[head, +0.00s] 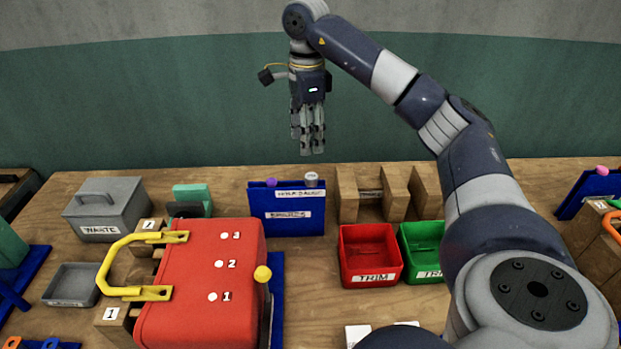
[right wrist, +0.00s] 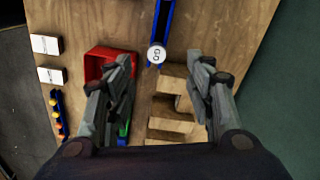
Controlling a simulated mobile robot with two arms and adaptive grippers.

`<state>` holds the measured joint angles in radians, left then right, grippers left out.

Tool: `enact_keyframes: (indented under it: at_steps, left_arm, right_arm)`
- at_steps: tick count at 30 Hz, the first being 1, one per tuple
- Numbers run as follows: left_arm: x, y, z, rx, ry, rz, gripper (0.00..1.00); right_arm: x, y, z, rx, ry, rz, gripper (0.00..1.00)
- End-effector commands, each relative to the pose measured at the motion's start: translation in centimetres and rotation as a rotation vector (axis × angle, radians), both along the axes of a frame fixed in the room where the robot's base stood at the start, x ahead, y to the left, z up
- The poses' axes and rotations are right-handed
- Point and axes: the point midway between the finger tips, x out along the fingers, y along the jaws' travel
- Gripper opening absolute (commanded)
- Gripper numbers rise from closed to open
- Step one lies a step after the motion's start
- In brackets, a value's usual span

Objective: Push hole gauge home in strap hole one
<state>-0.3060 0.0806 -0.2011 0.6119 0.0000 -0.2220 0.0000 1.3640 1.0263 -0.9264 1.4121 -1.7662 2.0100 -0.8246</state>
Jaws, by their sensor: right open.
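A gauge with a round white top marked GO (right wrist: 157,54) lies between the finger directions of my right gripper (right wrist: 162,72) in the right wrist view. In the head view its grey-white knob (head: 312,180) stands upright in a blue holder (head: 285,215), beside a purple knob (head: 271,182). My right gripper (head: 308,145) hangs fingers down above the holder, open and empty, apart from the gauge. A red rounded body (head: 205,285) at front left carries white dots numbered 1, 2 and 3; dot one (head: 212,297) is nearest me. My left gripper is not in view.
A yellow handle (head: 112,262) is on the red body's left, a yellow knob (head: 262,273) on its right. Wooden blocks (head: 395,194) stand right of the holder. A red TRIM bin (head: 370,256) and a green bin (head: 422,252) are in front of them. A grey WASTE box (head: 101,211) stands left.

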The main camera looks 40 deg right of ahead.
Motion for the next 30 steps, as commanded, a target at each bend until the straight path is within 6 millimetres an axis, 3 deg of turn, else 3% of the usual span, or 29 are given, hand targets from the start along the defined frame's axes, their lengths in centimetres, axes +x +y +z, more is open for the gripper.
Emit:
enact_keyframes:
  at_steps: [7, 20, 30]
  left_arm:
    - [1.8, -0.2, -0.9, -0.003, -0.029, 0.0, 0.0]
    - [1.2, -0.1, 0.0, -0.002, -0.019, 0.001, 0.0]
    - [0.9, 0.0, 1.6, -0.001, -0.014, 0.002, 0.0]
  right_arm:
    - [-0.1, 0.0, -3.2, 0.002, 0.004, 0.002, 0.49]
    - [-0.4, -0.3, -6.4, -0.001, 0.003, 0.0, 0.49]
    - [-0.9, -0.5, -10.3, 0.0, 0.002, 0.0, 0.49]
